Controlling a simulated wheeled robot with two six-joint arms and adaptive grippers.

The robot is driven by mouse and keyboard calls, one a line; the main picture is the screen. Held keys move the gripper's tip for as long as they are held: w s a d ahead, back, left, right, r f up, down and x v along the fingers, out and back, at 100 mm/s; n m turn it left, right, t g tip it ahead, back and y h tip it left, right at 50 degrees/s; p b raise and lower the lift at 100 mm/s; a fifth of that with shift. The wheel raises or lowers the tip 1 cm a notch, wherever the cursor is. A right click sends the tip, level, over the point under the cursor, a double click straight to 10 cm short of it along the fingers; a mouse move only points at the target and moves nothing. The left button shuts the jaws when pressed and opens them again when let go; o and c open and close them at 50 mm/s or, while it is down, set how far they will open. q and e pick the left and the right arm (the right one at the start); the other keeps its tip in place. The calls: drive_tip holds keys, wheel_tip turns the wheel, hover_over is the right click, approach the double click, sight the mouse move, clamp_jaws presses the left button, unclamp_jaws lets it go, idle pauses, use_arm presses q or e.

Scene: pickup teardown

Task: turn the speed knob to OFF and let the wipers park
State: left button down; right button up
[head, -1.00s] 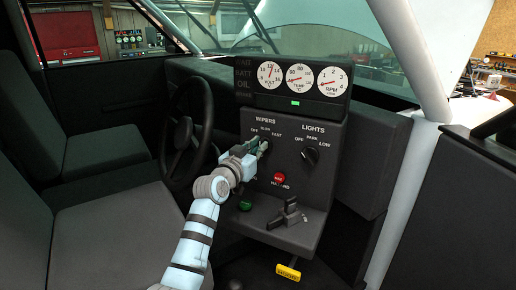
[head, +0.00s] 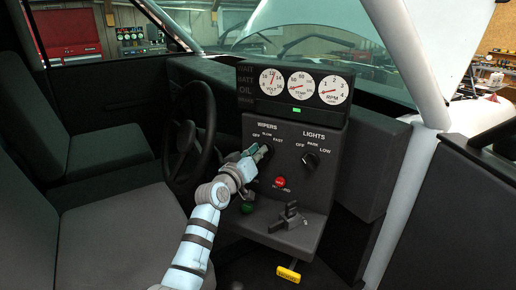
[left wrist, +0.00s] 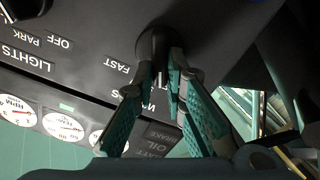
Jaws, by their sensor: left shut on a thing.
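The wiper speed knob (left wrist: 153,45) is a dark round knob on the dash panel, under the WIPERS label. My left gripper (head: 261,154) is at this knob in the head view and hides most of it. In the left wrist view its fingers (left wrist: 160,78) are shut on the knob. The FAST mark (left wrist: 116,66) shows beside it; fingers cover other marks, and I cannot tell the knob's setting. A wiper (head: 300,42) lies low and slanted across the windshield. My right gripper is not in view.
The lights knob (head: 310,159) is right of the wiper knob. Below are a red hazard button (head: 280,182), a green knob (head: 247,207), a grey lever (head: 290,215) and a yellow handle (head: 288,274). The steering wheel (head: 188,140) stands close left of my arm.

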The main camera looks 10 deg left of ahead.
use_arm(q)
drive_tip(key=shift+f+n+p, duration=0.25)
drive_tip(key=shift+n+p, duration=0.25)
drive_tip(key=shift+n, duration=0.8)
drive_tip(key=shift+f, duration=0.1)
drive_tip(key=c, duration=1.6)
unclamp_jaws()
drive_tip(key=shift+w, duration=0.1)
drive_tip(key=shift+c, duration=0.2)
drive_tip(key=shift+w, duration=0.1)
drive_tip(key=v, duration=1.2)
drive_tip(key=shift+d, duration=0.1)
